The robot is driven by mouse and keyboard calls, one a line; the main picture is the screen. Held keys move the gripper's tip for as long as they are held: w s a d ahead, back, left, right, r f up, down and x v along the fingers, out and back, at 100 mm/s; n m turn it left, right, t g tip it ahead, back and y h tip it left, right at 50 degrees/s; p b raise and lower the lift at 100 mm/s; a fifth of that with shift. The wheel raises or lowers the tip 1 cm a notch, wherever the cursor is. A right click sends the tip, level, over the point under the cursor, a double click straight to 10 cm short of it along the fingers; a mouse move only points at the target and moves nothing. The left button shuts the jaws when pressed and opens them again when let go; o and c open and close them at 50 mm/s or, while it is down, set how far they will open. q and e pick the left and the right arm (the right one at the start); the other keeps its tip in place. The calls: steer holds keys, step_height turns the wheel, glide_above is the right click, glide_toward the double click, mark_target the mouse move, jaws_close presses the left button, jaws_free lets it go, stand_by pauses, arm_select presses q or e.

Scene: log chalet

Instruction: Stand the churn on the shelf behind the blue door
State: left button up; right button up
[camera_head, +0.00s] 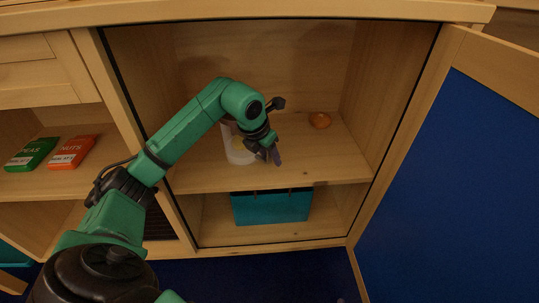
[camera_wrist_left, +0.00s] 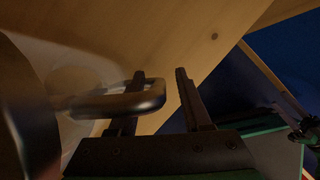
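A pale churn (camera_head: 236,150) stands on the upper shelf (camera_head: 310,165) of the open cupboard, partly hidden behind my left gripper (camera_head: 269,156). The blue door (camera_head: 455,185) stands wide open at the right. In the left wrist view a dark handle (camera_wrist_left: 120,102) shows close up beside a dark curved surface, and its outer bend lies between the two fingers of my left gripper (camera_wrist_left: 165,85). The fingers are apart, with a gap between the handle and the right finger. Only a small tip at the bottom edge of the head view may be my right gripper.
A teal box (camera_head: 272,207) stands on the shelf below. Green (camera_head: 31,154) and orange (camera_head: 72,151) packets lie in the left compartment. The upper shelf's right part is clear.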

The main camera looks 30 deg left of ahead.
arm_select(q)
steer(key=p+v, duration=0.3)
steer(key=v, duration=0.9)
steer(key=shift+p, duration=0.4)
arm_select(e)
steer(key=shift+n+g, duration=0.3)
steer(key=shift+g, duration=0.2)
step_height(320, 180, up, 4)
steer(key=shift+d+r, duration=0.15)
steer(key=shift+r, duration=0.1)
